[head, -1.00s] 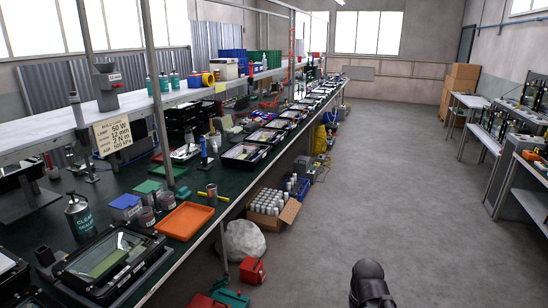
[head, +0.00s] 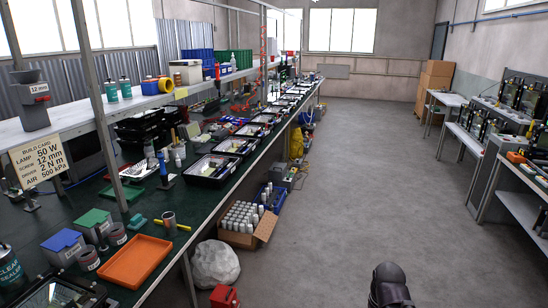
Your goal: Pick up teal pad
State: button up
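A small teal pad-like piece (head: 136,221) lies on the dark green bench top at the left, just behind the orange tray (head: 135,262) and left of a metal cup with a yellow handle (head: 170,222). It is small, so I cannot make out its exact shape. A flat green sheet (head: 122,194) lies farther back, by a grey post. My gripper is not in view; only a dark rounded part of my arm shows at the bottom right, over the floor and well away from the bench.
Blue (head: 62,245) and green (head: 93,223) boxes and small jars stand left of the teal piece. The grey post (head: 105,120) rises from the bench. On the floor by the bench are a white sack (head: 215,264) and a carton of bottles (head: 246,222). The aisle floor (head: 340,200) is clear.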

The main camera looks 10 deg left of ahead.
aim_at(137, 221)
jog(key=i, duration=1.5)
jog(key=u, duration=0.3)
jog(key=i, duration=0.75)
jog(key=u, duration=0.75)
jog(key=i, duration=0.5)
jog(key=u, duration=0.9)
jog(key=i, duration=0.75)
jog(key=u, duration=0.45)
